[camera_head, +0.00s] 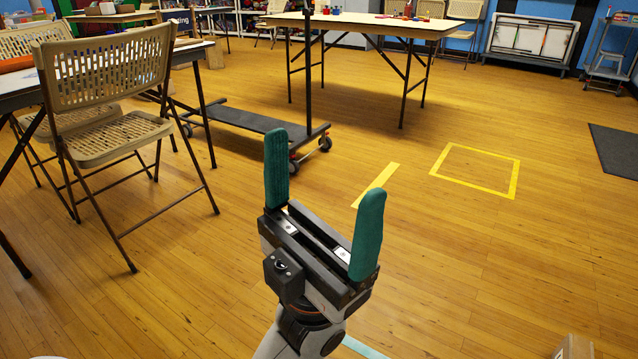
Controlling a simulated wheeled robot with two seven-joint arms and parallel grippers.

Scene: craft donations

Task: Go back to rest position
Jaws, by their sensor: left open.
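My left gripper (322,205) is in the lower middle of the head view, raised above the wooden floor. Its two green fingers stand wide apart and point up and away. Nothing is between them, so it is open and empty. My right gripper is not in view.
A beige folding chair (106,75) stands at the left by a table (12,101). A white folding table (357,24) stands farther back. Floor at the right, around a yellow taped square (437,160), is clear.

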